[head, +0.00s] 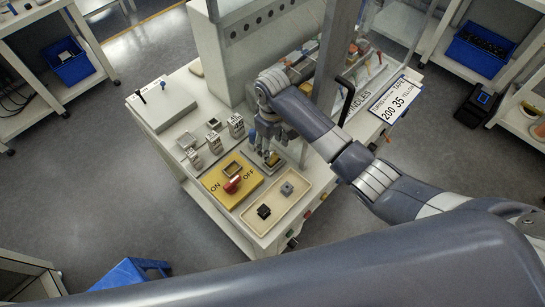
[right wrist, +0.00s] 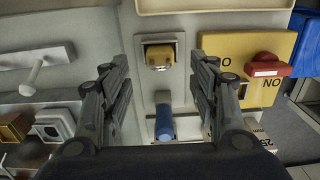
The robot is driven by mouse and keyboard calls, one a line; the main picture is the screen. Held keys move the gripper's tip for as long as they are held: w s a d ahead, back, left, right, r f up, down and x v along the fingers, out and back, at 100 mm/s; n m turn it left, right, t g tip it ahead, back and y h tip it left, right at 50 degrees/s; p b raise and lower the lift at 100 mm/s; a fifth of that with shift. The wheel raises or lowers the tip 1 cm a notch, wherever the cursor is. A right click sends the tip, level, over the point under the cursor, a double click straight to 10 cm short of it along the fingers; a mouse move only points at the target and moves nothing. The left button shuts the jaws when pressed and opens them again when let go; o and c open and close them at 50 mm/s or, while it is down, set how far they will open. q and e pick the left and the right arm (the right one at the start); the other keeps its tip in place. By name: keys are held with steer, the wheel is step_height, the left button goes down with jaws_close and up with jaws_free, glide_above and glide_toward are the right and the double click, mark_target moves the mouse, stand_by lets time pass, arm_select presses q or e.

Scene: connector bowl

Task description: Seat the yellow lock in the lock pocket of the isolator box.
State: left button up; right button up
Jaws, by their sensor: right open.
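The yellow lock (right wrist: 159,56) sits in a square grey holder (right wrist: 178,42) in the right wrist view; part of it shows below my gripper in the head view (head: 272,160). The isolator box is a yellow panel (head: 215,182) marked ON and OFF, with a red switch handle (head: 232,185) and a square-rimmed pocket (head: 232,168) that looks empty. My right gripper (head: 266,143) is open above the holder, its fingers on either side of the lock in the wrist view, with nothing held. My left gripper is not in view.
A cream tray (head: 296,205) with a black connector (head: 264,211) and a grey connector (head: 287,188) lies in front. A blue cylinder (right wrist: 164,122) stands near the lock's holder. Small grey blocks (head: 194,158) stand left of the yellow box. A tall grey cabinet (head: 217,60) rises behind.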

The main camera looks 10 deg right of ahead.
mark_target(273, 156)
steer(key=shift+s+f, duration=0.1)
steer(key=shift+f, duration=0.55)
steer(key=shift+f+p, duration=0.4)
step_height(273, 156, down, 3)
steer(key=shift+s+d+f+p, duration=0.1)
steer(key=shift+f+p, duration=0.05)
steer(key=shift+p, duration=0.25)
steer(key=shift+f, duration=0.5)
steer(key=c, duration=1.2)
